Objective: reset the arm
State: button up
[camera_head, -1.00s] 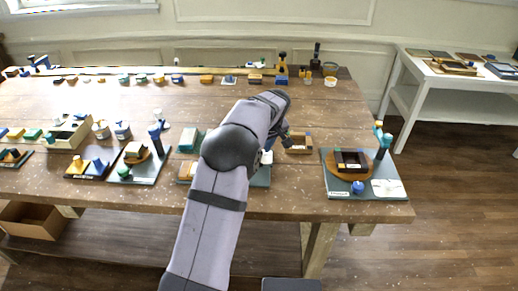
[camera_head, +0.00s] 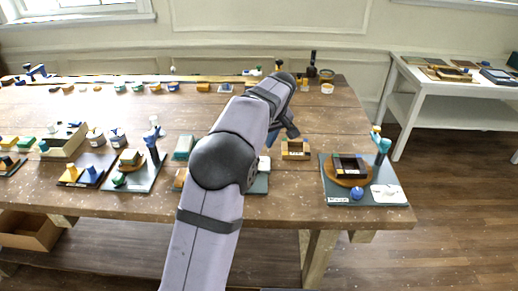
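My arm (camera_head: 217,160) reaches up from the bottom middle over the wooden workbench (camera_head: 300,215), with its elbow above the front edge. My gripper (camera_head: 289,133) is small and partly hidden by the forearm, above the bench between the arm and a small tan box. Its fingers are too small and covered to tell whether they are open or shut, or whether they hold anything.
A small tan box (camera_head: 295,149) stands just right of my gripper. A dark board (camera_head: 340,198) with a round wooden base and a clamp post stands at the bench's right end. Several blocks and boards fill the left. A white table (camera_head: 405,103) stands at the back right.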

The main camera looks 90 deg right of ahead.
dwell(0.4)
